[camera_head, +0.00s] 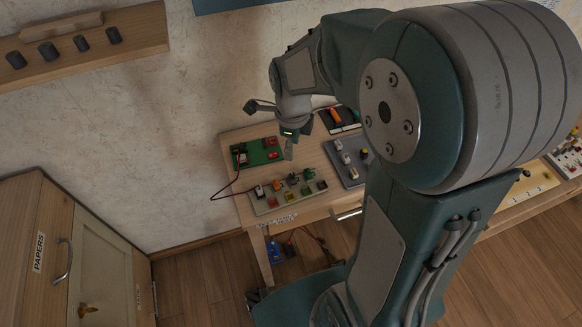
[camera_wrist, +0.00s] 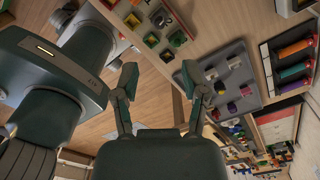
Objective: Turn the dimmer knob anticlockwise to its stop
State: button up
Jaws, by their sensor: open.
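My gripper (camera_head: 289,146) hangs above the bench by the wall in the head view. In the wrist view its two fingers (camera_wrist: 159,76) are spread apart with nothing between them. A pale panel (camera_head: 262,208) with several coloured buttons and small dark controls lies on the bench, and also shows at the top of the wrist view (camera_wrist: 145,33). A grey panel (camera_head: 352,178) with several small switches or knobs lies to its right; it also shows in the wrist view (camera_wrist: 245,100). I cannot tell which small control is the dimmer knob.
A green board (camera_head: 258,152) with red parts lies behind the pale panel, and a red cable (camera_head: 226,192) loops off the bench's left edge. A dark tray (camera_head: 340,124) with an orange item stands behind. A wooden cabinet (camera_head: 30,215) stands at left.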

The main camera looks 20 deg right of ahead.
aim_at(292, 174)
notch_tip(292, 174, down, 11)
jog(key=shift+r, duration=0.1)
dwell(0.3)
grip_shut()
